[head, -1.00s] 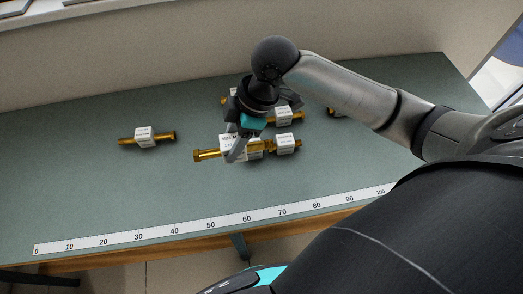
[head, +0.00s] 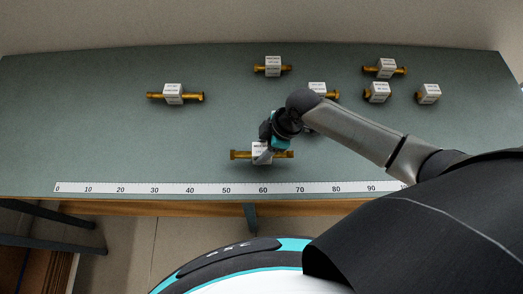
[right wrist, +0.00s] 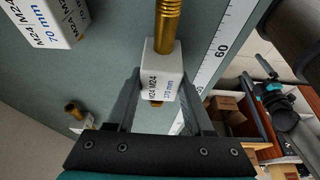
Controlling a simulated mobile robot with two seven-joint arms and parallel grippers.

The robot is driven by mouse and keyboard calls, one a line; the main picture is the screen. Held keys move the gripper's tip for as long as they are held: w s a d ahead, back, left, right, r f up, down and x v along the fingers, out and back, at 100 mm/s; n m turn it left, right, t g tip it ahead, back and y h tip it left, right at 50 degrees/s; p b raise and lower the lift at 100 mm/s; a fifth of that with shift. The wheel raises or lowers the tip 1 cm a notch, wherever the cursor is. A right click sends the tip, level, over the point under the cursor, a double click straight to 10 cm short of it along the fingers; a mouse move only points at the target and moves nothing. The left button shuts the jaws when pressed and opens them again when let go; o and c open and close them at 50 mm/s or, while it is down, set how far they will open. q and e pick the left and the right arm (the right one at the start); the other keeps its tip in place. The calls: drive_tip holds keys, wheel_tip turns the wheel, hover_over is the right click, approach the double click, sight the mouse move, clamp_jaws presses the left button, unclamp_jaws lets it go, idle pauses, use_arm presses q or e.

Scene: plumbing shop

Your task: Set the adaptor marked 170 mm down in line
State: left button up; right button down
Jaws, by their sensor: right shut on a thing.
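My right gripper (head: 268,152) is shut on a brass adaptor (head: 239,155) with a white label block, just behind the ruler strip near its 60 mark. In the right wrist view the block (right wrist: 161,75) sits between the fingers (right wrist: 160,108), and its blue print seems to read 170 mm. The adaptor lies roughly parallel to the ruler (head: 140,188). I cannot tell whether it touches the bench. A dark and teal part in the right wrist view looks like my left gripper (right wrist: 258,72); its jaws are too small to read.
Other labelled brass adaptors lie farther back: one at left (head: 173,94), one at back middle (head: 273,66), and several at right, including one at far right (head: 429,94). One behind my right arm (head: 318,90) is partly hidden. The green bench (head: 110,140) is clear at front left.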

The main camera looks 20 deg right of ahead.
drive_tip(key=shift+f, duration=0.75)
drive_tip(key=shift+f, duration=0.15)
drive_tip(key=shift+c, duration=1.4)
unclamp_jaws()
drive_tip(key=shift+d+r, duration=0.1)
drive_tip(key=shift+r, duration=0.25)
drive_tip(key=p+v, duration=0.1)
drive_tip(key=v, duration=1)
drive_tip(key=shift+r, duration=0.25)
drive_tip(key=shift+s+d, duration=0.15)
